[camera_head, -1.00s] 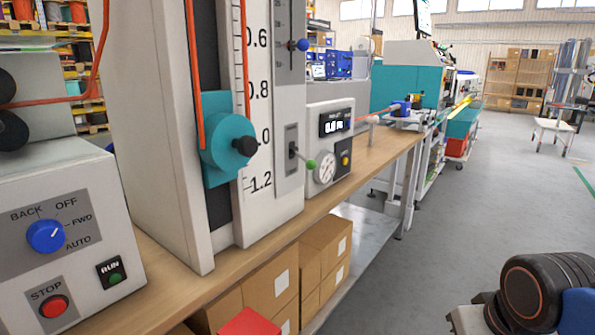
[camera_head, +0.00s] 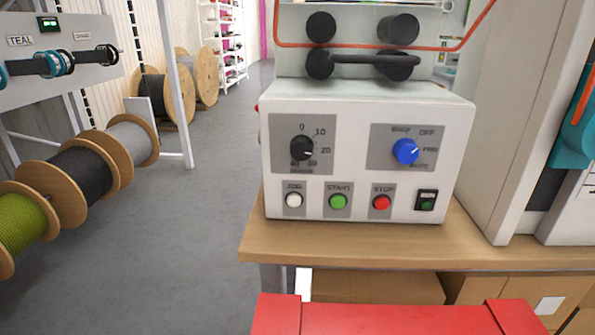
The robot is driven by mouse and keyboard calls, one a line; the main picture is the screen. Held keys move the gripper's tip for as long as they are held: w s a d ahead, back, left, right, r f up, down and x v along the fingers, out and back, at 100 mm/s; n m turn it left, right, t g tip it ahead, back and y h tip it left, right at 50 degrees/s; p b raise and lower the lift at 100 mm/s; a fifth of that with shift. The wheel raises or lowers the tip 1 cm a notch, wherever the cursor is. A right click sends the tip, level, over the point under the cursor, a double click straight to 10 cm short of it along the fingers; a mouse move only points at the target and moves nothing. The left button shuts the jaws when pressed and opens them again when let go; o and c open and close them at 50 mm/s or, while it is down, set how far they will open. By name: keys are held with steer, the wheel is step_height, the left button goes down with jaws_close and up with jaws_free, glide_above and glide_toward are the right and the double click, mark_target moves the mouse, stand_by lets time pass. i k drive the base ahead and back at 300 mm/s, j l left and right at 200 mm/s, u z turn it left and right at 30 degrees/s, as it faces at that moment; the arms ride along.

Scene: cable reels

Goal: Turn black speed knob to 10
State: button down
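The black speed knob (camera_head: 302,148) is on a grey plate at the left of the white control box's (camera_head: 368,100) front. The knob's pale mark seems to point right, near 20. To its right is a blue selector knob (camera_head: 405,151), its mark toward FWD. Below are a white JOG button (camera_head: 294,200), a green start button (camera_head: 338,202) and a red STOP button (camera_head: 382,203). My gripper is not in view.
The box stands on a wooden bench (camera_head: 300,246). Black rollers (camera_head: 398,66) with an orange cable sit above it. A tall pale column (camera_head: 515,120) stands at right, a red object (camera_head: 390,318) in front below. Cable reels (camera_head: 82,183) line the left; grey floor (camera_head: 200,240) between is clear.

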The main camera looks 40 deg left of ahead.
mark_target(301, 148)
steer(key=k+u, duration=0.15)
steer(key=u, duration=1.15)
